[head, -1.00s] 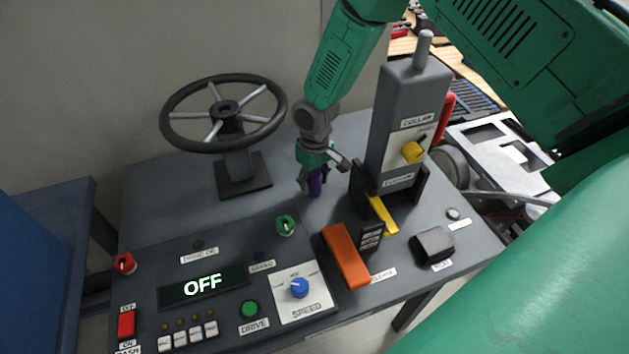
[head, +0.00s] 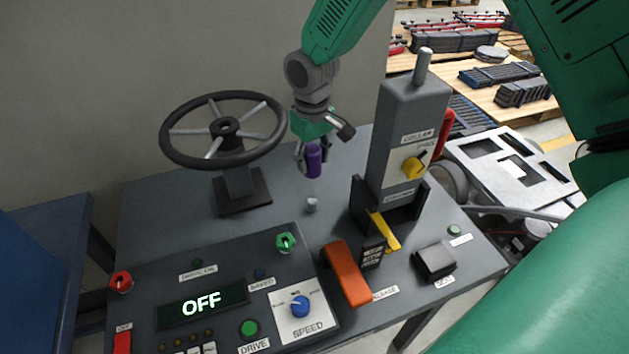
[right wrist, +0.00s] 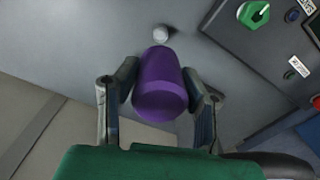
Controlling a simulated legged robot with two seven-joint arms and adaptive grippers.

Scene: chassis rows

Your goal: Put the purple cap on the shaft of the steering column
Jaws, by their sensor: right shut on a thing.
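The purple cap (head: 313,161) is between the fingers of my right gripper (head: 311,168), which is shut on it and holds it above the table. The right wrist view shows the cap (right wrist: 161,88) with a finger on each side. A short pale peg (head: 311,204) stands bare on the table below the cap; it also shows in the right wrist view (right wrist: 160,34). The steering column (head: 236,180) stands to the left on a dark base, with the steering wheel (head: 178,151) on it and a dark hub (head: 226,127) at the centre. My left gripper is not in view.
A tall grey press (head: 408,125) stands right of the cap. The console (head: 212,277) with an OFF display lies in front. An orange handle (head: 346,274) and a black box (head: 434,262) are at the front right. A wall stands behind the table.

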